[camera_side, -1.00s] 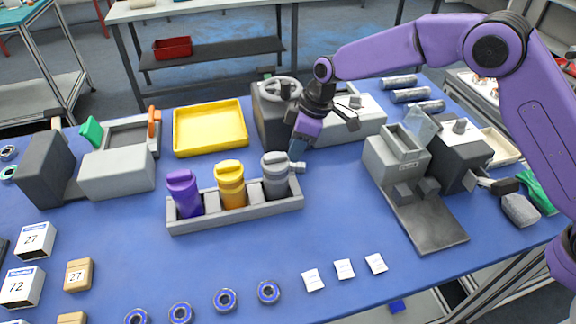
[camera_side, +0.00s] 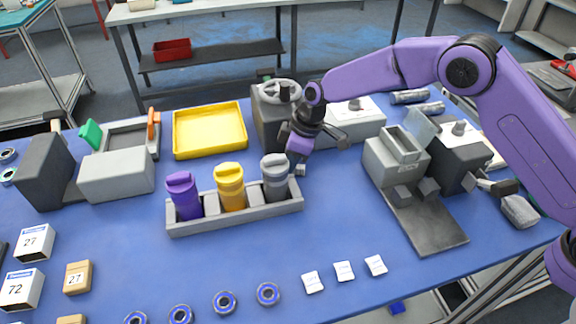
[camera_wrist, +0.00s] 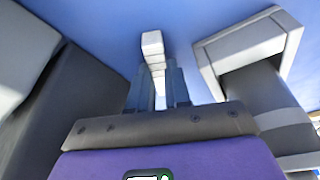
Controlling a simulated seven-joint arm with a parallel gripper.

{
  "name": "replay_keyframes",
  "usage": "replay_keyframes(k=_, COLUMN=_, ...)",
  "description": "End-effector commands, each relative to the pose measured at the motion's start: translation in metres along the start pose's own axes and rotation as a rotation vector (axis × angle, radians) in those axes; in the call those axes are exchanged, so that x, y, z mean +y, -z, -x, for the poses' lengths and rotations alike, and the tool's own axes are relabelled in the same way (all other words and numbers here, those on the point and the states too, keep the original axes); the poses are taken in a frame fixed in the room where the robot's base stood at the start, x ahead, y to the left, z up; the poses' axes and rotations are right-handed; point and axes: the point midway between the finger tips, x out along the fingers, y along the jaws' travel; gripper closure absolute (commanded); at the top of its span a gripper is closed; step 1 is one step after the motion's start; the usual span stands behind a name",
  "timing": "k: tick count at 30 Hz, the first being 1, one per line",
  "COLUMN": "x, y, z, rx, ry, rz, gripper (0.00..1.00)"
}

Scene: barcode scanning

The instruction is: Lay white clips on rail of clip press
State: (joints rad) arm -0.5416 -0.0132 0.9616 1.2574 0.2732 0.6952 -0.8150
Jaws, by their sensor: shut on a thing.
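Three small white clips lie flat in a row on the blue table near its front edge: a left one (camera_side: 313,281), a middle one (camera_side: 344,271) and a right one (camera_side: 376,265). My gripper (camera_side: 298,167) is well behind them, low beside the grey bottle (camera_side: 275,180). In the wrist view my gripper (camera_wrist: 158,76) is shut on a narrow, whitish segmented piece (camera_wrist: 152,45) that sticks out beyond the fingertips. I cannot tell whether it is a clip. Which machine is the clip press is unclear, and no rail shows clearly.
The grey bottle rack (camera_side: 237,219), also close in the wrist view (camera_wrist: 248,45), and a dark machine with a handwheel (camera_side: 278,91) crowd my gripper. A grey machine with a dark plate (camera_side: 425,223) stands right. A yellow tray (camera_side: 210,130) lies left.

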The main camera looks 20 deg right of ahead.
Motion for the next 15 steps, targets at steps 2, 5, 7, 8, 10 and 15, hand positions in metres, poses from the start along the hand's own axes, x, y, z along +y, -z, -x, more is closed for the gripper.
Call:
replay_keyframes(k=2, x=0.000, y=0.000, z=0.001, rx=0.000, ry=0.000, rz=0.000, gripper=1.00)
replay_keyframes(k=5, x=0.000, y=0.001, z=0.004, rx=0.001, ry=0.000, rz=0.000, gripper=1.00)
replay_keyframes(k=7, x=0.000, y=0.003, z=0.008, rx=0.002, ry=-0.001, rz=0.000, gripper=1.00)
replay_keyframes(k=8, x=0.001, y=0.004, z=0.010, rx=0.002, ry=-0.001, rz=0.000, gripper=1.00)
replay_keyframes(k=10, x=0.001, y=0.006, z=0.017, rx=0.002, ry=-0.001, rz=0.001, gripper=1.00)
replay_keyframes(k=15, x=-0.003, y=0.006, z=0.040, rx=0.001, ry=-0.001, rz=0.000, gripper=1.00)
